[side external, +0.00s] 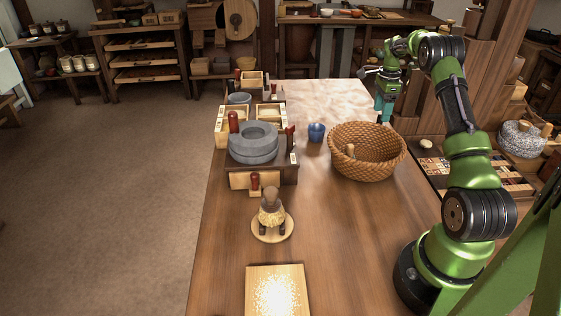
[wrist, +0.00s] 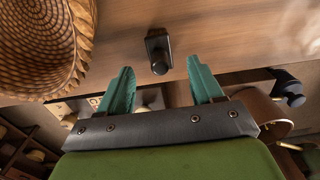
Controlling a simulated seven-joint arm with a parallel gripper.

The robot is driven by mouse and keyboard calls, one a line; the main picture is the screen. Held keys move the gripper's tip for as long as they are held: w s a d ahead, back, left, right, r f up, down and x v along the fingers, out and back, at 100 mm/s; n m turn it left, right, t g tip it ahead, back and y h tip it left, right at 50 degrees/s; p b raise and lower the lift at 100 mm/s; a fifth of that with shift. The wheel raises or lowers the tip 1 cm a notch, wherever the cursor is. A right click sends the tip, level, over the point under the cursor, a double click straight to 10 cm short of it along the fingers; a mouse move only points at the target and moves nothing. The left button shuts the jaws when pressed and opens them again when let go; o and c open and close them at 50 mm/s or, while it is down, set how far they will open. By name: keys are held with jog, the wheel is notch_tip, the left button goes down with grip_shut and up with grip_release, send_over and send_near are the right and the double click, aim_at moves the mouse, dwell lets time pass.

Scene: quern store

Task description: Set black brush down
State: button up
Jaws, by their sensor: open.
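My gripper (side external: 383,108) hangs over the right side of the table, behind the woven basket, with its teal fingers pointing down. In the wrist view my gripper (wrist: 160,63) is open, its two fingers wide apart. A small black object, seemingly the black brush (wrist: 158,50), is on the table top between and just beyond the fingertips, with clear gaps on both sides. Whether it stands or lies, I cannot tell. I cannot make it out in the side external view.
The woven basket (side external: 367,172) is close to my gripper; a blue cup (side external: 316,132) stands left of it. A grey stone quern (side external: 253,143) sits on a wooden stand at the table's left. The front right of the table (side external: 345,250) is clear. A dark knob-like part (wrist: 287,88) shows in the wrist view.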

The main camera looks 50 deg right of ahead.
notch_tip(320, 180, up, 5)
jog(key=shift+r, duration=0.1)
jog(key=w+a+r+n+t, duration=0.15)
jog(key=a+r+n, duration=0.5)
jog(key=a, duration=0.65)
jog(key=w+a+r+n+t, duration=0.15)
jog(key=a+r+n, duration=0.5)
jog(key=a, duration=0.65)
jog(key=s+a+n+t+y, duration=0.1)
jog(key=s+a+n, duration=0.4)
jog(key=a, duration=0.5)
jog(key=s+a+f+n+t+y, duration=0.1)
jog(key=s+a+n+t, duration=0.2)
jog(key=s+a, duration=0.7)
jog(key=shift+s+a+n, duration=0.15)
jog(key=shift+a+n, duration=0.25)
jog(key=shift+n, duration=0.6)
